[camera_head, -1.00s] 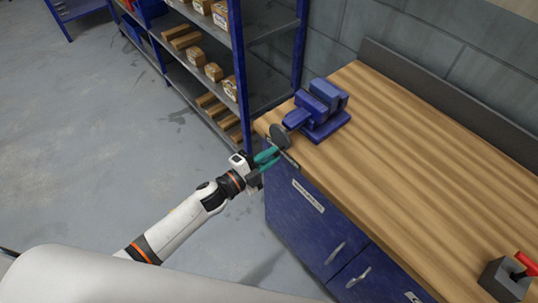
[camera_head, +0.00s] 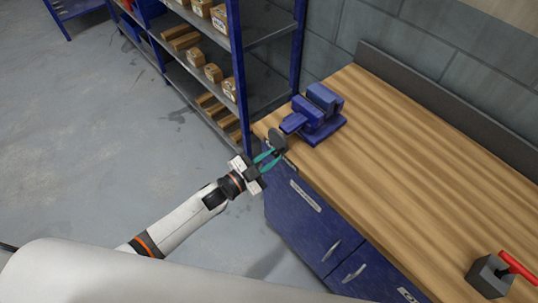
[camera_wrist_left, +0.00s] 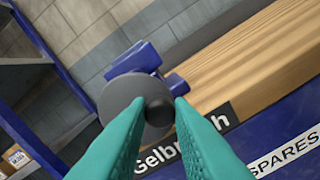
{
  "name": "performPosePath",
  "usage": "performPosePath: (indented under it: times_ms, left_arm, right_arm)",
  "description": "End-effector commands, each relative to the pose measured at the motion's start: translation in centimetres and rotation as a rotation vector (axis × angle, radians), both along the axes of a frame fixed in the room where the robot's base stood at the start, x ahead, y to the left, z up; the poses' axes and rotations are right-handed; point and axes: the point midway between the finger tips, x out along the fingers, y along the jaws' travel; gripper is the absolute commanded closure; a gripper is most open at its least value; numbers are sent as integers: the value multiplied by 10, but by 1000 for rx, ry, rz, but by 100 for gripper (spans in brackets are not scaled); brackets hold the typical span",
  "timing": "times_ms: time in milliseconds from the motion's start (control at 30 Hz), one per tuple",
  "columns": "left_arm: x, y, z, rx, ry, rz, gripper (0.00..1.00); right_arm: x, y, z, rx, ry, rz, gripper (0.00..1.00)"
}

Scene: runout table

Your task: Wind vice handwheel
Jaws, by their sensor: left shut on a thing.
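The blue vice (camera_head: 322,110) stands on the near left corner of the wooden bench. Its dark grey round handwheel (camera_head: 277,138) faces the left end of the bench. My left gripper (camera_head: 269,157) is at the handwheel, its teal fingers pointing to it. In the left wrist view the handwheel (camera_wrist_left: 122,100) shows as a grey disc with a dark round knob (camera_wrist_left: 158,110) towards the camera. The fingertips (camera_wrist_left: 160,112) lie on either side of this knob, shut on it. The blue vice (camera_wrist_left: 138,62) is partly hidden behind the disc. My right gripper is not in view.
The wooden bench top (camera_head: 420,150) is mostly bare, with a dark block with a red handle (camera_head: 515,265) at the lower right. Blue cabinets (camera_head: 300,220) are below. A shelf rack (camera_head: 240,70) with boxes stands behind left. The floor at left is clear.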

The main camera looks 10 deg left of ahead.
Motion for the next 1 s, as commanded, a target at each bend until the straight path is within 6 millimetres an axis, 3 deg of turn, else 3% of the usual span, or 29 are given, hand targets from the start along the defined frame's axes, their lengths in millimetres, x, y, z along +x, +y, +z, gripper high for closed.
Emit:
performPosePath:
  times_ms: [633,667,733,1000]
  left_arm:
    - [0,0,5,-101,74,-1,100]
    - [0,0,5,-101,74,-1,77]
    - [0,0,5,-100,75,-1,66]
    - [0,0,4,-95,72,0,64]
  right_arm:
    - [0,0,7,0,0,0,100]
    - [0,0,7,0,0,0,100]
    - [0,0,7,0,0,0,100]
    - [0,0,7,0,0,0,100]
